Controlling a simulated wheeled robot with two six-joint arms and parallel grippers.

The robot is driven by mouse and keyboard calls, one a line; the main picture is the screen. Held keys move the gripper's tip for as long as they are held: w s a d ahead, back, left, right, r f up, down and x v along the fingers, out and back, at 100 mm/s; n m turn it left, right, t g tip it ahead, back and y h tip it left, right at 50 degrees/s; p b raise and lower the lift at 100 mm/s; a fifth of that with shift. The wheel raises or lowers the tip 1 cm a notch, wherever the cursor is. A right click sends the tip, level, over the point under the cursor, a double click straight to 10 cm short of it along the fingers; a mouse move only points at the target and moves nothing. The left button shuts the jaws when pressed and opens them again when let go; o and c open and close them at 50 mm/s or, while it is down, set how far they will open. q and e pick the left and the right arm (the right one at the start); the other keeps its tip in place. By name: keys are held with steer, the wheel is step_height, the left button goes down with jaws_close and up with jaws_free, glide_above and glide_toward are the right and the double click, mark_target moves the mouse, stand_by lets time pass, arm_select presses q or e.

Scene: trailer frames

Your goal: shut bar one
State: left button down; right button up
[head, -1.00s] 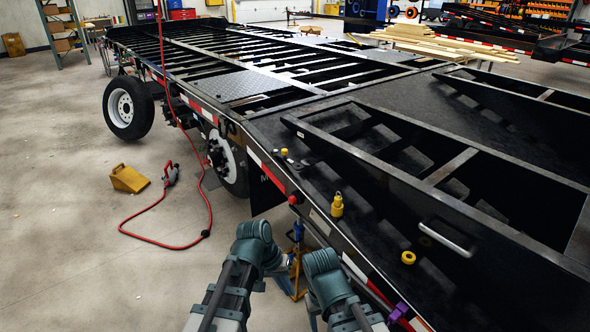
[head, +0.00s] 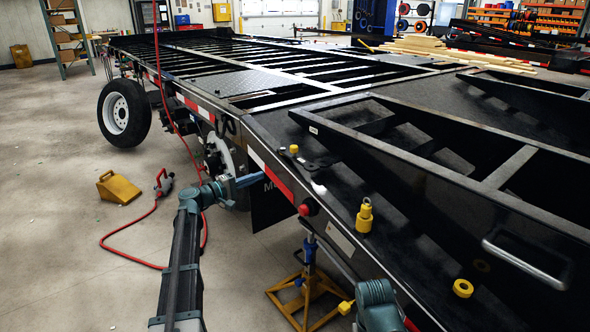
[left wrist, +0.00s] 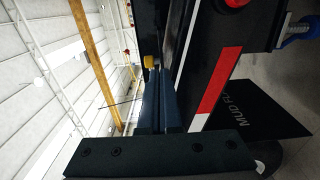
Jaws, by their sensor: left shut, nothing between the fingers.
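I cannot tell which part of the trailer (head: 262,125) is bar one. A bare metal bar handle (head: 525,263) lies on the dark deck at the right. My left gripper (head: 259,177) reaches to the trailer's near side, by the wheel hub and mud flap (head: 270,205); its fingers are shut and empty. In the left wrist view, the shut blue fingers (left wrist: 160,75) point along the red and white edge strip (left wrist: 217,85), with a small yellow part (left wrist: 149,62) beyond their tips. Whether they touch the trailer, I cannot tell. My right gripper is out of view; only its arm shows.
A red round lamp (head: 307,209) sits on the trailer's edge. A yellow fitting (head: 365,215) and yellow ring (head: 463,288) are on the deck. A jack stand (head: 306,285) stands below. A yellow chock (head: 118,187) and red cable (head: 130,262) lie on the floor at the left.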

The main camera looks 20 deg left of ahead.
mark_target(299, 163)
arm_select(q)
steer(key=x, duration=1.4)
steer(key=shift+s+d, duration=0.1)
steer(key=shift+d, duration=0.1)
steer(key=d+n+y, duration=0.1)
steer(key=w+d+n+t+y, duration=0.1)
steer(key=shift+w+d+t+y, duration=0.1)
steer(key=shift+d+t+y, duration=0.05)
steer(key=shift+t+y, duration=0.15)
steer(key=shift+w+d+y, duration=0.15)
steer(key=shift+w+d, duration=0.2)
steer(key=shift+w, duration=0.2)
steer(key=shift+w+d+y, duration=0.15)
steer(key=shift+w+d, duration=0.2)
steer(key=shift+w, duration=0.2)
steer(key=shift+s, duration=0.1)
